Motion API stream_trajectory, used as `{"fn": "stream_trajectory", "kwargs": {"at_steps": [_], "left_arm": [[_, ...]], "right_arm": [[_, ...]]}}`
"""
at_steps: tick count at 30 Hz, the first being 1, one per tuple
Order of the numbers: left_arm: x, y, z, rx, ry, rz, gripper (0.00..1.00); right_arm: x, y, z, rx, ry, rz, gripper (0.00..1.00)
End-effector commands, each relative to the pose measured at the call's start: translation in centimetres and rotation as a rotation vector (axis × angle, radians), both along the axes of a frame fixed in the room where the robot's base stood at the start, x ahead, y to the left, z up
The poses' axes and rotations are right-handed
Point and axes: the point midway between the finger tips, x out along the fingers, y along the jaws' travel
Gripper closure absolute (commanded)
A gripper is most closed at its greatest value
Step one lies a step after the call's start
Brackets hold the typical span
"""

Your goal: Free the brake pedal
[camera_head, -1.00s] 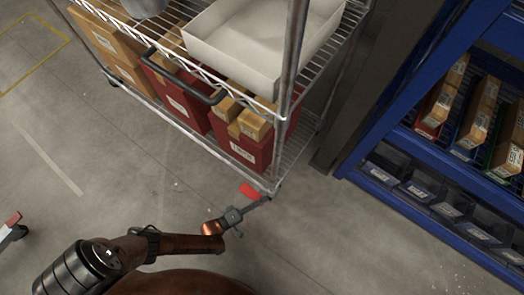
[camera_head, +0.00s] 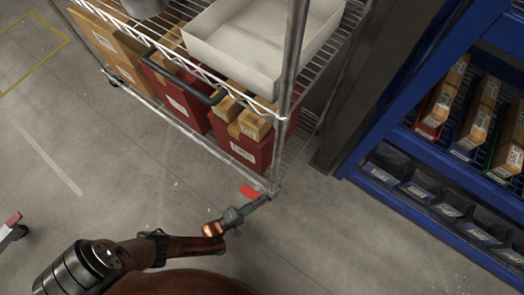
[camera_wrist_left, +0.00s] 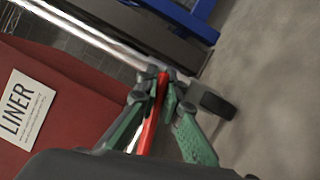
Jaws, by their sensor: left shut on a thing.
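The brake pedal (camera_head: 250,192) is a small red piece low at the near corner of the wire cart (camera_head: 160,103), by its caster. In the left wrist view the red pedal (camera_wrist_left: 152,120) runs between the green-padded fingers. My left gripper (camera_head: 259,201) is at that corner, near the floor. In the wrist view its fingertips (camera_wrist_left: 162,78) are closed around the pedal's far end. The dark caster wheel (camera_wrist_left: 217,104) shows just right of the fingers. My right gripper is not in view.
The cart carries a white tray (camera_head: 210,50) above and red bins (camera_head: 240,150) below. A dark post (camera_head: 345,135) and a blue rack (camera_head: 395,200) with bins stand to the right. The floor left of the cart is clear. A small red-tipped object (camera_head: 13,219) shows at the left edge.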

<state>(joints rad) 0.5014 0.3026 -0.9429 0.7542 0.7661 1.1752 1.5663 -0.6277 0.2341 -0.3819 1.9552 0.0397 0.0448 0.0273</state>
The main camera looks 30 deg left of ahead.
Motion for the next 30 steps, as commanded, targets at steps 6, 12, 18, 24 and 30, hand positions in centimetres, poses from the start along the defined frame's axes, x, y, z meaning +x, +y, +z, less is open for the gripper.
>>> {"fn": "stream_trajectory", "kwargs": {"at_steps": [6,12,18,24,30], "left_arm": [[-0.1,0.1,0.0,0.001,0.0,0.001,0.84],[0.0,0.0,0.0,0.001,0.0,0.0,0.75],[-0.1,0.0,0.0,0.001,0.0,0.0,0.75],[-1.9,0.9,-0.3,0.003,0.004,0.001,0.75],[-5.7,2.6,-0.7,0.001,0.003,0.002,0.75]], "right_arm": [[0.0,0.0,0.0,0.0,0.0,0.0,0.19],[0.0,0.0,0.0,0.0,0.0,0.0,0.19],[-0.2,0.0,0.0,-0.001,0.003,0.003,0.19],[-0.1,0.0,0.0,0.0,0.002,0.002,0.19],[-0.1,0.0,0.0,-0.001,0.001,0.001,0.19]]}}
